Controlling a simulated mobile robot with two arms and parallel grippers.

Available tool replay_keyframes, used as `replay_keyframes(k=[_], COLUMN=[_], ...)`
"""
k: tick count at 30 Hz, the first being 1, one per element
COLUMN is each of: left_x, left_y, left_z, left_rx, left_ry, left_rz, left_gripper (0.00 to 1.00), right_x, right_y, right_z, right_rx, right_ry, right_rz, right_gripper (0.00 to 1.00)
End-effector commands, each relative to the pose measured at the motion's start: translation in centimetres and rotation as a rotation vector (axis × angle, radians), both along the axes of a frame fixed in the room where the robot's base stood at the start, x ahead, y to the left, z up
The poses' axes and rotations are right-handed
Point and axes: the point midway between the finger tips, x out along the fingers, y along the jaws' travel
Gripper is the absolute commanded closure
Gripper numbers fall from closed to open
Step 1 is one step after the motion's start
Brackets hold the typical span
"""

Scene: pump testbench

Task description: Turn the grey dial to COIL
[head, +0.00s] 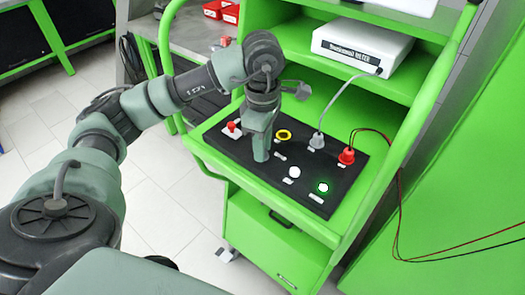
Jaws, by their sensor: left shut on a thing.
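The black control panel (325,166) lies on the green cart's top. My left gripper (261,157) points down onto the panel, between a red knob and a white button. Its fingers are closed at the panel surface. The grey dial is hidden behind the fingers, which are shut on it. The dial's pointer and the COIL mark cannot be made out. My right gripper is out of view.
On the panel are the red knob (232,128), a yellow ring (283,134), a grey plug (317,141), a red plug (347,156), the white button (294,172) and a green-lit button (323,188). A white meter (361,46) stands on the shelf behind.

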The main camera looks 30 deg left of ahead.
Motion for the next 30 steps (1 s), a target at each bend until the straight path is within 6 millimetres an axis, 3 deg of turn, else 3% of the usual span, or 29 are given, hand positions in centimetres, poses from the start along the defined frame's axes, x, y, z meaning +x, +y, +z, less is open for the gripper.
replay_keyframes(k=[15,30], left_x=[0.1,0.1], left_y=[0.0,0.0], left_z=[0.0,0.1], left_rx=[0.0,0.0], left_ry=[-0.003,-0.002], left_rz=[0.396,0.505], left_gripper=[1.0,1.0], right_x=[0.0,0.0], right_y=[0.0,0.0], right_z=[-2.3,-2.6], right_rx=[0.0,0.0], right_ry=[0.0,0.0], right_rz=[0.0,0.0], right_gripper=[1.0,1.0])
